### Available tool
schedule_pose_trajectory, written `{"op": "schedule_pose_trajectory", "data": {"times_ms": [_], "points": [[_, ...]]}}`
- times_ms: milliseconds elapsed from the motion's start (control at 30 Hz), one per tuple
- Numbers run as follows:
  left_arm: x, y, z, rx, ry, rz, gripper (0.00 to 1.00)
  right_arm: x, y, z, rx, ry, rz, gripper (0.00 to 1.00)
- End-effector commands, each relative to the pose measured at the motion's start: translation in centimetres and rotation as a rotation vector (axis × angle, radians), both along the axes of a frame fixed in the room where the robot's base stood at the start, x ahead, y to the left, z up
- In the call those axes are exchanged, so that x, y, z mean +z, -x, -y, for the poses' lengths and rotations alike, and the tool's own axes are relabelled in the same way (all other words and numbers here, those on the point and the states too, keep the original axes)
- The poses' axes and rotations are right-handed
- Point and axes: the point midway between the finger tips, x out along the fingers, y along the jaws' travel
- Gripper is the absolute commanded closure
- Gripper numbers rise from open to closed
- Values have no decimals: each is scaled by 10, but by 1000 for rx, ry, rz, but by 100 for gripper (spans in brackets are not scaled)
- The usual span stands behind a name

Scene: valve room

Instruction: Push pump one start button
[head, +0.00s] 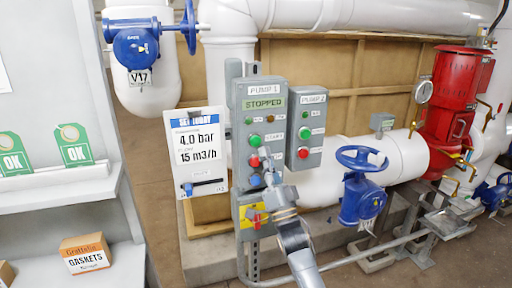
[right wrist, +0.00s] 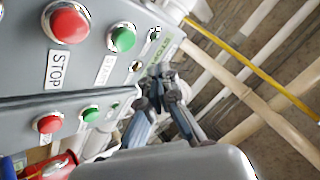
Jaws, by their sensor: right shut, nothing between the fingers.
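The grey pump 1 panel (head: 278,93) stands near the middle of the head view, and its display reads STOPPED. Its green start button (head: 254,140) sits above its red stop button (head: 254,161). In the right wrist view, the green start button (right wrist: 122,38) and red stop button (right wrist: 70,22) are both uncovered. My right gripper (head: 270,177) is shut and empty in front of the lower part of the panel, covering some of it. Its fingertips (right wrist: 160,76) appear apart from the start button in the wrist view. My left gripper is out of view.
The smaller pump 2 panel (head: 305,114) stands close on the right, with its own green button (head: 304,132) and red button (head: 303,152). A setpoint board (head: 198,166) stands left. A blue valve wheel (head: 362,158) and white pipes lie right. A shelf (head: 60,192) is far left.

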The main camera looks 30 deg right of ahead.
Motion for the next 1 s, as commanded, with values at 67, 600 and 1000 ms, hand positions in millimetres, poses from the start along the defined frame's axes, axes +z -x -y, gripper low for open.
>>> {"op": "schedule_pose_trajectory", "data": {"times_ms": [67,600,1000], "points": [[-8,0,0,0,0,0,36,-2,-11,3,-1,1,1,100],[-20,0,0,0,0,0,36,0,-38,9,0,1,-1,100],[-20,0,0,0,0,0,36,0,-38,9,0,0,-1,100]]}}
